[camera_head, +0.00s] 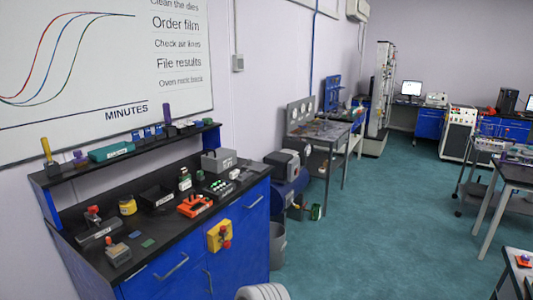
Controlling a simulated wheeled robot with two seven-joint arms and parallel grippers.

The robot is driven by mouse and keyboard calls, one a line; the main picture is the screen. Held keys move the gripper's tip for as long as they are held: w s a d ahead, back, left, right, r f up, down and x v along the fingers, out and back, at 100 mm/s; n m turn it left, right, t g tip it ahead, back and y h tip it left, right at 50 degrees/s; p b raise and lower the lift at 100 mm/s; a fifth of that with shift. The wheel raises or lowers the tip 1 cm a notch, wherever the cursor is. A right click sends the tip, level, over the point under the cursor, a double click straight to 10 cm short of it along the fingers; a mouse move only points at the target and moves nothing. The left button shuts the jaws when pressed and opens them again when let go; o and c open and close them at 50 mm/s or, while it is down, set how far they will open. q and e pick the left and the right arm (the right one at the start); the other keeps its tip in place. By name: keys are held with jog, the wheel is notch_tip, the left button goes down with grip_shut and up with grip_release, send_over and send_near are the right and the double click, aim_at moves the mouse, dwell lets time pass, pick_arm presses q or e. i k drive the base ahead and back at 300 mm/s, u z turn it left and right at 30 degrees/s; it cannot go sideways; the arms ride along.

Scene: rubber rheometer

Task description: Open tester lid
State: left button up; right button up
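I cannot single out the tester or its lid for sure. A grey box-shaped device (219,161) stands at the right end of the blue bench's black top, and its top looks closed. A small grey box with a red knob (118,252) stands at the bench's front left. A white and dark floor cabinet machine (457,133) stands far off at the right. Neither of my grippers is in view.
The blue bench (240,245) runs along the left wall, with a raised shelf (130,152) of small items. An orange tray (195,206) and a yellow box with a red button (219,236) are at its front. A grey bin (277,245) stands beside it. Open green floor (390,220) lies right.

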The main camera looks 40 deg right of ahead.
aim_at(218, 154)
jog(key=z, duration=2.5)
jog(key=i, duration=2.25)
jog(key=u, duration=0.85)
